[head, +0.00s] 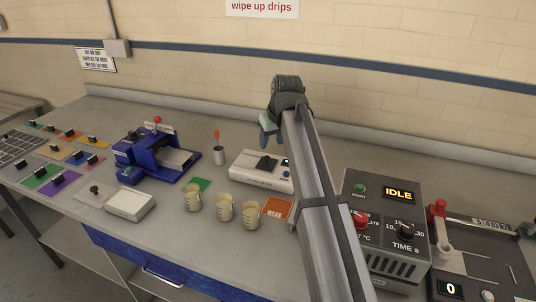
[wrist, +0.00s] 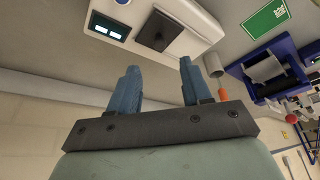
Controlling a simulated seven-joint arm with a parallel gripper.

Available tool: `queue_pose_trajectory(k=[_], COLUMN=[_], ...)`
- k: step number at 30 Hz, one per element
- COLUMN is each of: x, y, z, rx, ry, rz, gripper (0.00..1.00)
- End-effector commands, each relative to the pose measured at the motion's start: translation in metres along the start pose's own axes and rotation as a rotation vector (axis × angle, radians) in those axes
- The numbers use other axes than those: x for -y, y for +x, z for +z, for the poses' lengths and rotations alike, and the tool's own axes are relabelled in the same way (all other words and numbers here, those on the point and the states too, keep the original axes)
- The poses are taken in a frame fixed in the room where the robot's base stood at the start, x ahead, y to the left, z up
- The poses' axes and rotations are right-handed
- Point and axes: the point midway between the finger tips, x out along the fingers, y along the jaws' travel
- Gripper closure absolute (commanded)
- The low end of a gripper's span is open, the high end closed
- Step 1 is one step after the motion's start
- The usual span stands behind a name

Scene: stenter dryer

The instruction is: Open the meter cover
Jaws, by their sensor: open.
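The meter looks to be the low white box (head: 255,181) in the middle of the bench, with a small dark display on its right end. Its black square cover (head: 266,165) lies flat on top and looks closed. In the wrist view the cover (wrist: 158,31) and the lit display (wrist: 110,27) show upside down, beyond the fingertips. My gripper (head: 264,135) is above and behind the meter, apart from it. In the wrist view its two blue fingers (wrist: 158,70) are spread with nothing between them. The arm link hides the bench just right of the meter.
A cup with an orange-handled tool (head: 219,154) stands left of the meter. Several beige beakers (head: 224,208) and an orange "WEAK" card (head: 277,209) lie in front. A blue machine (head: 155,155) is farther left. The grey dryer box (head: 385,235) reading "IDLE" stands right. The wall is behind.

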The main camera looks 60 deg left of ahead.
Motion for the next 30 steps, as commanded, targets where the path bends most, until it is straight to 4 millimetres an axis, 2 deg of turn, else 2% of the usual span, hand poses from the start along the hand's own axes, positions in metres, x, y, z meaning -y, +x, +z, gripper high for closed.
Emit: queue_pose_trajectory(k=[1,6,13,19,28,30], x=[0.000,0.000,0.000,0.000,0.000,0.000], y=[0.011,0.040,0.069,0.079,0.081,0.081], z=[0.000,0.000,0.000,0.000,0.000,0.000], rx=[0.002,0.001,0.001,-0.001,-0.001,-0.001], ry=[0.000,0.001,0.001,0.000,0.000,0.000], rz=[0.000,0.000,0.000,0.001,0.001,0.001], gripper=[0.52,0.52,0.52,0.52,0.52,0.57])
